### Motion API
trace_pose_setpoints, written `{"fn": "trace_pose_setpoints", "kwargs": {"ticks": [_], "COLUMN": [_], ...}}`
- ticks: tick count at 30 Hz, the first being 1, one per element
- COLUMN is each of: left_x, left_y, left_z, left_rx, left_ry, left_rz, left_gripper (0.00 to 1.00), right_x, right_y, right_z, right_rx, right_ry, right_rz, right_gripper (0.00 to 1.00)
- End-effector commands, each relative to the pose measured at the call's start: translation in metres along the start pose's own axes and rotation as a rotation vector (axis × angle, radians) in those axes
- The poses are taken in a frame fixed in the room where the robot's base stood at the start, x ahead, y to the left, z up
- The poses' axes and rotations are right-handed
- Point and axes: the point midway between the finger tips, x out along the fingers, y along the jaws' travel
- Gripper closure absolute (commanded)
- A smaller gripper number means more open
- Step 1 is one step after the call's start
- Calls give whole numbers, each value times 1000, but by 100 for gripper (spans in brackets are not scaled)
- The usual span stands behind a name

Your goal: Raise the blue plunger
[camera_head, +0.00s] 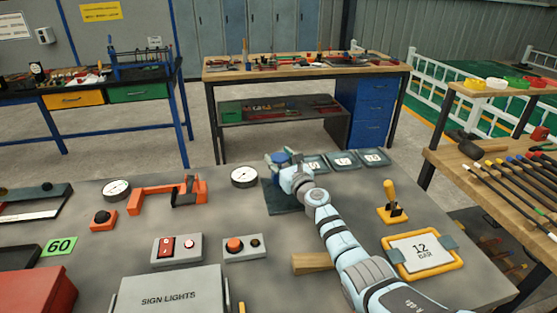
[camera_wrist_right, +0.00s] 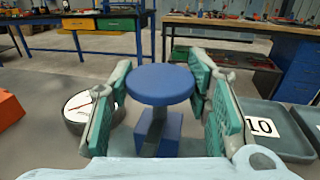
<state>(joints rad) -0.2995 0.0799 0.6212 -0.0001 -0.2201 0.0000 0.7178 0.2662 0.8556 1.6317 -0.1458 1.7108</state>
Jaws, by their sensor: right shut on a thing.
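In the head view the gripper and wrist hide most of the plunger; only a bit of blue shows. A dark plate (camera_head: 282,202) lies below the gripper. The plunger's lower end is hard to make out. My left gripper is not in view.
A round gauge (camera_head: 244,177) stands just left of the gripper and grey numbered trays (camera_head: 374,158) to its right. An orange clamp-like fixture (camera_head: 168,193) is further left.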

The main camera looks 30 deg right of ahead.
Motion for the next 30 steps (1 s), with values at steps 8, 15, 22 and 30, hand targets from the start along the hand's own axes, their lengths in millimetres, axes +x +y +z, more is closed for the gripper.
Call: {"fn": "trace_pose_setpoints", "kwargs": {"ticks": [8, 15, 22, 30], "left_x": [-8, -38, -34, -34], "left_y": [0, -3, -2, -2], "left_z": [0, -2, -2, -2], "left_rx": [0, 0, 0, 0], "left_ry": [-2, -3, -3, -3], "left_rz": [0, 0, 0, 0], "left_gripper": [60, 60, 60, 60], "right_x": [0, 0, 0, 0], "right_y": [0, -1, -1, -1], "right_z": [8, 40, 38, 36], "right_rx": [0, 0, -1, 0], "right_ry": [0, -2, -7, -4], "right_rz": [0, -1, -2, -1], "right_gripper": [100, 100, 100, 34]}}
